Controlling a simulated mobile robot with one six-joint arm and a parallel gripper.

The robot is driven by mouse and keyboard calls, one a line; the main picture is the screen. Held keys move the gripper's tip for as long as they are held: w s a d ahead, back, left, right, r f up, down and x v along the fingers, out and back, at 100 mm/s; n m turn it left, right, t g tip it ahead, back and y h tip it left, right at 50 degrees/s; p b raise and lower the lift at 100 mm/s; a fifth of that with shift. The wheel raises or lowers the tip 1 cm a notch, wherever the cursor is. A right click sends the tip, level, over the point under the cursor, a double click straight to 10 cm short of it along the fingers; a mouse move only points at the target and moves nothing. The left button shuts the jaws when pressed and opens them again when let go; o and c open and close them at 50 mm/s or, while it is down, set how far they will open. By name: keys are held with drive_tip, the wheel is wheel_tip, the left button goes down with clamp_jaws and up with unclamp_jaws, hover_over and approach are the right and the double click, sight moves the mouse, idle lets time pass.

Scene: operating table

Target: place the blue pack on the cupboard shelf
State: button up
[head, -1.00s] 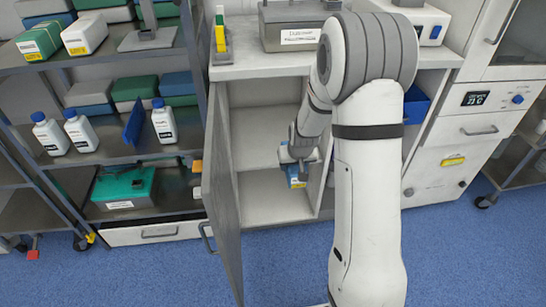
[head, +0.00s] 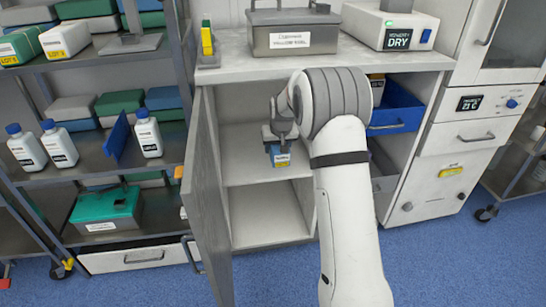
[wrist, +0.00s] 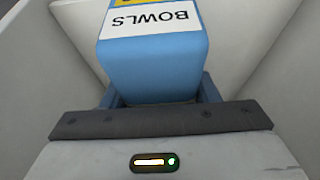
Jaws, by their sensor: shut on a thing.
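The blue pack (head: 281,160) hangs below my gripper (head: 280,143) in the upper opening of the cupboard. In the wrist view the pack (wrist: 152,70) has a white label reading BOWLS and a yellow patch. My gripper (wrist: 158,98) is shut on it, with blue fingers at its sides. The cupboard shelf (head: 240,172) lies behind and around the pack in the head view. I cannot tell whether the pack touches it. Pale walls flank the pack in the wrist view. My arm covers the right side of the opening.
The cupboard door (head: 203,205) stands open on the left. A lower compartment (head: 265,215) looks empty. A blue drawer (head: 398,108) juts out at right. A steel box (head: 293,32) and a DRY device (head: 390,27) stand on top. A rack with bottles (head: 60,145) is at left.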

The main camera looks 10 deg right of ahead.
drive_tip(key=w, duration=0.5)
drive_tip(key=shift+w+b, duration=0.1)
drive_tip(key=shift+b, duration=0.3)
drive_tip(key=shift+w+f+b, duration=0.1)
drive_tip(key=shift+f+b, duration=0.3)
drive_tip(key=shift+f, duration=0.25)
wheel_tip(320, 180, down, 6)
drive_tip(key=b, duration=0.3)
drive_tip(key=shift+r, duration=0.1)
drive_tip(key=shift+w+b, duration=0.15)
drive_tip(key=shift+b, duration=0.15)
drive_tip(key=shift+r, duration=0.1)
drive_tip(key=o, duration=1.1)
